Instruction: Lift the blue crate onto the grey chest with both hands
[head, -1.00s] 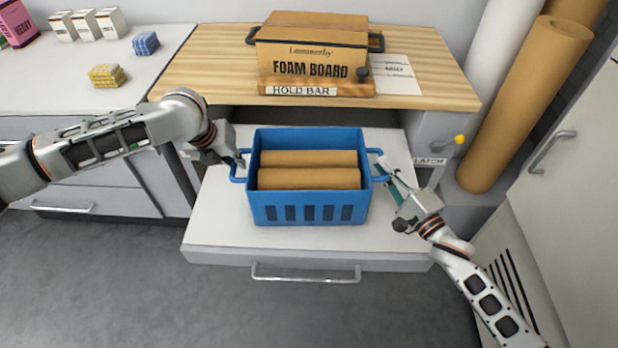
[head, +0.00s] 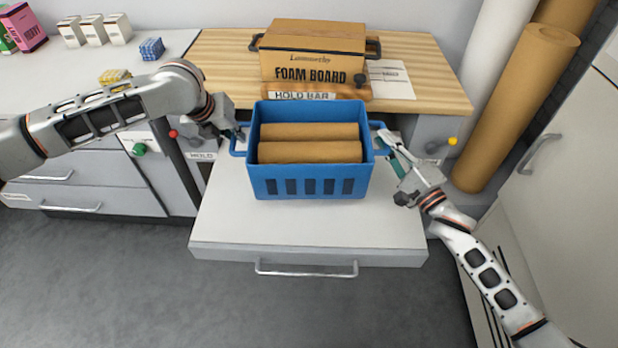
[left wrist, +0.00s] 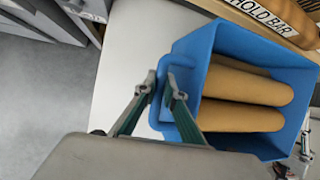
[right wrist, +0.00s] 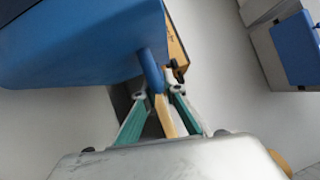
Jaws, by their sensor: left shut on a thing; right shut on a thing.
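The blue crate (head: 308,185) holds tan rolls (head: 310,152) and hangs roughly level above a pale pull-out surface (head: 300,226) in the head view. My left gripper (head: 238,134) is shut on the crate's left handle; the left wrist view shows its fingertips (left wrist: 161,85) at that handle. My right gripper (head: 384,140) is shut on the right handle; in the right wrist view the blue bar sits between its fingertips (right wrist: 158,92). I cannot tell for sure which unit is the grey chest. The crate's underside is hidden in the head view.
A wood-topped bench (head: 225,70) stands behind the crate, with a foam board box (head: 310,55) and a "HOLD BAR" strip (head: 300,95). A yellow knob (head: 452,141) and tall rolls (head: 515,110) are at the right. Small boxes (head: 95,32) sit on the left counter.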

